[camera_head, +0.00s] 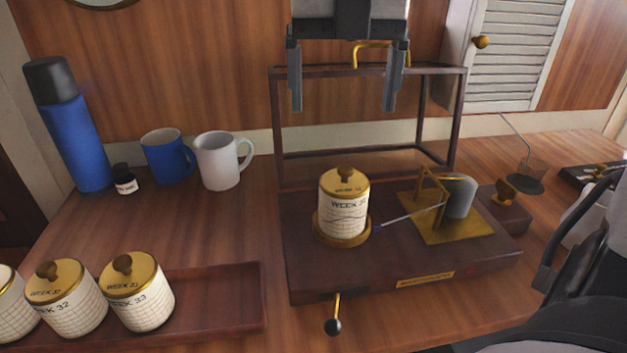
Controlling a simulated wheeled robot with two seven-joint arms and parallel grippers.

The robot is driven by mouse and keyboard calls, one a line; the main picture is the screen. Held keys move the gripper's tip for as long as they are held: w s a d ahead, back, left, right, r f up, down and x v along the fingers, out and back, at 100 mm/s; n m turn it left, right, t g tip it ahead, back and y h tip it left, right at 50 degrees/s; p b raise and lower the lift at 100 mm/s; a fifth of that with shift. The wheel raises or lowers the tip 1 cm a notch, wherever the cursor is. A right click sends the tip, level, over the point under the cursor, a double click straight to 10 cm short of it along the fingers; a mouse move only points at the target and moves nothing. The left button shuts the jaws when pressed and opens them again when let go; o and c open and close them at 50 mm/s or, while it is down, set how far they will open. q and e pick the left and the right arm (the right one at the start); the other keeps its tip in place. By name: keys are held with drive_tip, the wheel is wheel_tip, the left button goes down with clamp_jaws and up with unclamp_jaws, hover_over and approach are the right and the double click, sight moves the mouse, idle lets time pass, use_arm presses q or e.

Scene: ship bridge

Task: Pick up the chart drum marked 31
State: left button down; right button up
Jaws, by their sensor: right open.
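A white chart drum with a brass lid (343,207) stands upright on a round brass seat on the dark wooden base (305,277) of a recording instrument. Its label reads "WEEK 3" and a last digit I cannot make out clearly. In the tray (225,300) at lower left stand drums marked WEEK 32 (68,308) and WEEK 33 (145,304), and another drum (10,312) cut off by the left edge, its number not readable. My right gripper (342,106) is open and empty, fingers pointing down, above the drum on the instrument. My left gripper is not in view.
A pen arm (408,216) reaches close to the instrument drum from the right. A framed case with a brass handle (369,48) stands behind it. A lever (334,318) juts from the base front. Mugs (218,165), an ink bottle (124,180) and a blue flask (72,140) stand at left.

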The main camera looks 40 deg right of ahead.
sight(345, 181)
drive_tip(key=f, duration=0.6)
drive_tip(key=s+f, duration=0.1)
drive_tip(key=f, duration=0.2)
drive_tip(key=shift+f, duration=0.2)
drive_tip(key=shift+d+f, duration=0.1)
drive_tip(key=shift+f, duration=2.7)
drive_tip(key=c, duration=1.2)
